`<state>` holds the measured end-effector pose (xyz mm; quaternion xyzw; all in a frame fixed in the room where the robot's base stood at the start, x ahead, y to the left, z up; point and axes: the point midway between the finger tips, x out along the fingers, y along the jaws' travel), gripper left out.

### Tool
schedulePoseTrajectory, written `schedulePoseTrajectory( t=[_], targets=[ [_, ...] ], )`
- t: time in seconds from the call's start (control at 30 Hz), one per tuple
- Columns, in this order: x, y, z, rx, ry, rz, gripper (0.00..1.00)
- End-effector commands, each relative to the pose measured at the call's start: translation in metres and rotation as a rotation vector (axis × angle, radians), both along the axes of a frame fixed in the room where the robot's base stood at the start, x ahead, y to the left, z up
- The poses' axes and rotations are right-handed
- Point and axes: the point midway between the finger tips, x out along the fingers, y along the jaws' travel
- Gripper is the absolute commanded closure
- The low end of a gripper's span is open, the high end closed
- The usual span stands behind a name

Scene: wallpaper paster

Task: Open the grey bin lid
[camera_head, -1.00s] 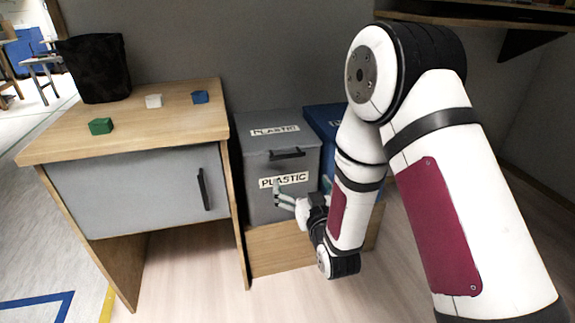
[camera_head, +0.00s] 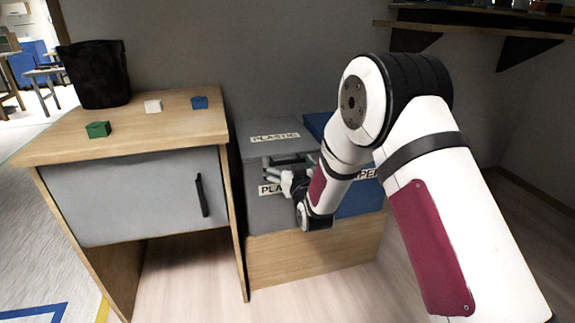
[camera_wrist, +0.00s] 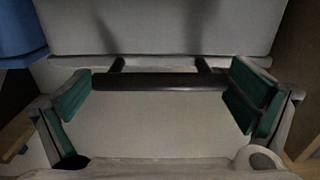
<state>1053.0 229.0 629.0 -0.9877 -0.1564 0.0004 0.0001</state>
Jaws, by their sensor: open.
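The grey bin (camera_head: 257,207) stands on a low wooden base, with PLASTIC labels on its lid and front. Its lid (camera_head: 252,140) looks shut. The dark bar handle (camera_wrist: 160,82) runs across the wrist view, fixed by two short posts to the lid's grey face (camera_wrist: 160,28). My gripper (camera_head: 275,170) is at the bin's front by the handle, partly covering the front label. In the wrist view my gripper (camera_wrist: 160,100) is open, with green-padded fingers at the left and right ends of the handle. I cannot tell whether either finger touches it.
A blue bin (camera_head: 360,198) stands right beside the grey one, partly behind my arm. A wooden cabinet (camera_head: 160,140) at left carries green, white and blue blocks and a black container (camera_head: 95,75). A wall shelf (camera_head: 470,27) is at upper right.

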Motion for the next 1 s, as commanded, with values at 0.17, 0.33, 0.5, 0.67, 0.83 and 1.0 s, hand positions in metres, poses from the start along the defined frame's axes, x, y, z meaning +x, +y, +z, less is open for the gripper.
schedulePoseTrajectory(
  t=[0.17, 0.33, 0.5, 0.67, 0.83, 1.0],
  targets=[
    [0.001, 0.0, 0.0, 0.0, -0.001, 0.0, 0.0],
    [0.001, 0.0, 0.0, 0.0, -0.001, 0.0, 0.16],
    [0.001, 0.0, 0.0, 0.0, -0.001, 0.0, 0.54],
    [0.001, 0.0, 0.002, 0.0, 0.001, 0.0, 0.59],
    [0.001, 0.0, 0.011, -0.006, 0.018, 0.0, 0.59],
    [0.002, 0.0, 0.03, -0.02, 0.061, -0.001, 0.59]
  ],
)
